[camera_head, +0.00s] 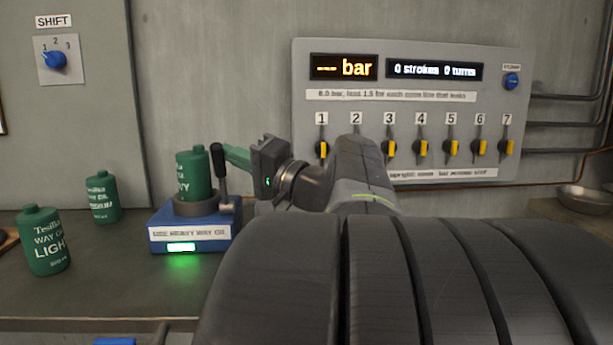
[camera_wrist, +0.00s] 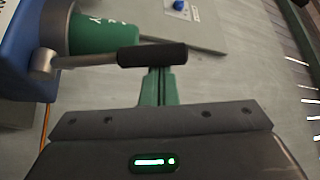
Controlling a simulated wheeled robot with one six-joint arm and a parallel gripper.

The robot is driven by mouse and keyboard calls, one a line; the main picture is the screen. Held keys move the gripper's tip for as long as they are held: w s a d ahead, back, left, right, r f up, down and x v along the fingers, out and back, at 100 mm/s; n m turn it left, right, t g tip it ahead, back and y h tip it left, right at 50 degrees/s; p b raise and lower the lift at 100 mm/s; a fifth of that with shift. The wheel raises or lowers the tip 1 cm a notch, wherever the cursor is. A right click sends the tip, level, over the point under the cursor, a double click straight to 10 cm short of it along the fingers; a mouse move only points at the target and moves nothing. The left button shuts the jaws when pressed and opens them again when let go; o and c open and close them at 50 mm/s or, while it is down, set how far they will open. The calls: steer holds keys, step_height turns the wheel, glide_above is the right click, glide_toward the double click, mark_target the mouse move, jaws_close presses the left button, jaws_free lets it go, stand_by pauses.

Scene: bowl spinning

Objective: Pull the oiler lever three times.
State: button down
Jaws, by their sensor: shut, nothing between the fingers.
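The oiler is a blue box (camera_head: 190,220) labelled "USE HEAVY WAY OIL", with a lit green light on its front. A green bottle (camera_head: 193,172) stands in its grey collar. The oiler lever (camera_head: 219,160) is upright at the oiler's right side, with a black grip (camera_wrist: 152,55) that shows in the wrist view. My gripper (camera_head: 228,152) is shut and empty, its green fingers (camera_wrist: 158,88) pointing at the grip from the right. The fingertips are at or very near the grip; contact cannot be told.
The panel (camera_head: 410,75) reads "--- bar" and "0 strokes 0 turns", above several yellow-handled valves. Two green bottles, LIGHT (camera_head: 44,240) and another (camera_head: 103,197), stand left of the oiler. A shift knob (camera_head: 55,60) is on the wall. A metal bowl (camera_head: 585,200) is at far right.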

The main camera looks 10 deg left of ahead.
steer(key=shift+s+d+f+n+y+b, duration=0.15)
steer(key=shift+s+n+b, duration=0.25)
steer(key=shift+b, duration=0.4)
steer(key=shift+s+f+n+y+b, duration=0.25)
steer(key=shift+n+b, duration=0.15)
steer(key=shift+b, duration=0.4)
steer(key=shift+s, duration=0.1)
steer(key=p+v, duration=0.1)
steer(key=v, duration=1.2)
steer(key=shift+d+p, duration=0.4)
steer(key=shift+d, duration=0.05)
steer(key=shift+f, duration=0.1)
steer(key=b+x, duration=0.1)
steer(key=x, duration=0.9)
steer(key=shift+b, duration=0.3)
